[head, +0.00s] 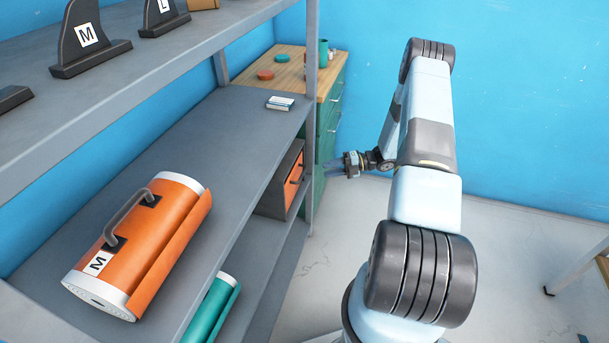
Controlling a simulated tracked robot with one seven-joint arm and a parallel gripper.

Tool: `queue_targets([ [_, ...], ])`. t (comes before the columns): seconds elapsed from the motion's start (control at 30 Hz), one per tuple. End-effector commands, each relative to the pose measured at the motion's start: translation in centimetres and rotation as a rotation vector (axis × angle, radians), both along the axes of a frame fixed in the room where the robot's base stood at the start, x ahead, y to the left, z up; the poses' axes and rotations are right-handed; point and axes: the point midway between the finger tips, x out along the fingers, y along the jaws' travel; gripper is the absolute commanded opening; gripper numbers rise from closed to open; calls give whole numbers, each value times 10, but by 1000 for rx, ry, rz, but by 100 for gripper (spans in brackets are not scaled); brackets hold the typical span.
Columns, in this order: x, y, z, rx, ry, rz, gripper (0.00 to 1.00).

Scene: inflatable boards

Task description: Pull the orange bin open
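The orange bin (293,181) sits in a dark grey housing under the middle shelf, near its far right end. Its orange front faces right and carries a dark handle. The front looks about flush with the housing. My gripper (331,170) is at the end of my arm, just right of the shelf's upright post and close to the bin's front. The post stands between them in the picture. The fingers point left toward the bin and appear apart from the handle. They are small and partly merged with the background, so their opening is unclear.
The grey shelf post (311,120) stands close to my gripper. A green cabinet (331,112) with a wooden top is behind. An orange roll with a handle (165,245) lies on the middle shelf (215,150).

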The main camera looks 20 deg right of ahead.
Motion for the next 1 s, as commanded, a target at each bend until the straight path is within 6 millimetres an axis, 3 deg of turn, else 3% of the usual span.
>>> queue_targets([
  [0.3,10,55,-10,0,0,3,37],
  [0.5,15,80,-15,1,0,2,37],
  [1.0,17,93,-17,0,-1,0,37],
])
